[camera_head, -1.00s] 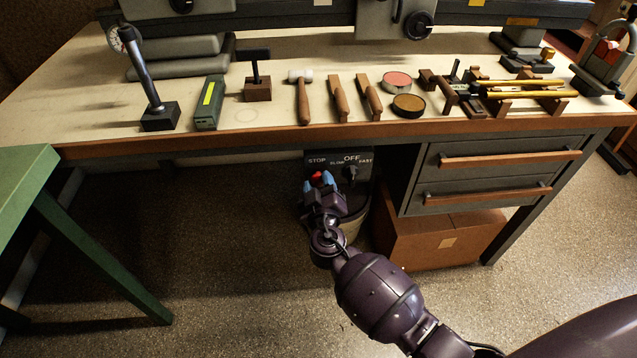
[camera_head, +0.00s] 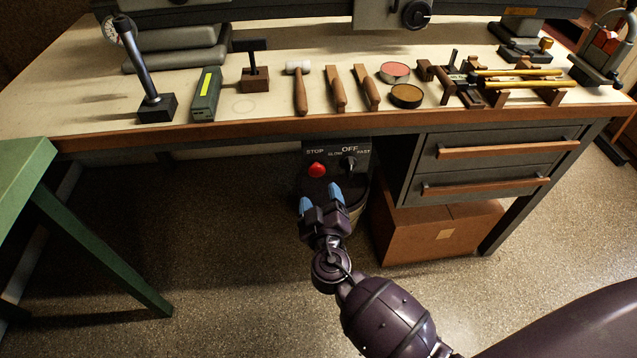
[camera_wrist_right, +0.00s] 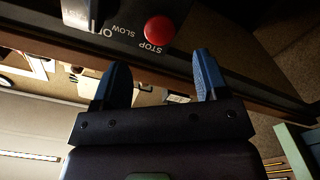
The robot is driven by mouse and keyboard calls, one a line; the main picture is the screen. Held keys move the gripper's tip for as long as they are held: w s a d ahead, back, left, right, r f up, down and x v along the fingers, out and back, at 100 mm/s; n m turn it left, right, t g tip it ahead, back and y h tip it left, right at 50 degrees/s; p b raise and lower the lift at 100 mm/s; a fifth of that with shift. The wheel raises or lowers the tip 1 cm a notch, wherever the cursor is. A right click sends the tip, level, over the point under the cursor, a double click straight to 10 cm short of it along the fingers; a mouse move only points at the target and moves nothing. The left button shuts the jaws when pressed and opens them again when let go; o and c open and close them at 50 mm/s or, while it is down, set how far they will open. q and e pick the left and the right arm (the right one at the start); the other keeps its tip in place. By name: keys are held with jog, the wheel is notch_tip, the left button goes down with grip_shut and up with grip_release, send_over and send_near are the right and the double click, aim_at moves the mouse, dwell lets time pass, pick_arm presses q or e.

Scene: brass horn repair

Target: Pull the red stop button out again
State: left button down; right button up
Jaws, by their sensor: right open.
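The red stop button (camera_head: 317,170) sits on the dark control panel (camera_head: 338,152) under the bench top, beside the word STOP. It also shows in the right wrist view (camera_wrist_right: 159,30), beyond the fingertips. My right gripper (camera_head: 320,196) is open and empty, just below and in front of the button and apart from it. In the right wrist view its two blue fingers (camera_wrist_right: 160,82) stand wide apart with nothing between them. I cannot tell how far the button stands out. My left gripper is not in view.
The bench's wooden front edge (camera_head: 230,137) overhangs the panel. Drawers (camera_head: 495,160) and a brown box (camera_head: 440,235) stand to the right, a green table (camera_head: 22,180) to the left.

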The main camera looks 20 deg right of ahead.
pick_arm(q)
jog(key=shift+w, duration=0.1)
pick_arm(e)
jog(key=v, duration=0.4)
jog(key=shift+s, duration=0.15)
pick_arm(q)
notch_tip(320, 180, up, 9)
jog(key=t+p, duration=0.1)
jog(key=p, duration=0.9)
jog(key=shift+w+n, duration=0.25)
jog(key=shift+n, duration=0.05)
pick_arm(e)
jog(key=s+d+r+m+g+y, duration=0.1)
jog(key=s+d, duration=0.4)
jog(key=s, duration=0.8)
jog(key=s+d+m+g+y, duration=0.1)
jog(key=s+d+g+y, duration=0.3)
jog(key=s, duration=0.9)
jog(key=shift+s+d+r+g, duration=0.2)
jog(key=shift+d+r+g, duration=0.2)
jog(key=shift+d+g, duration=0.3)
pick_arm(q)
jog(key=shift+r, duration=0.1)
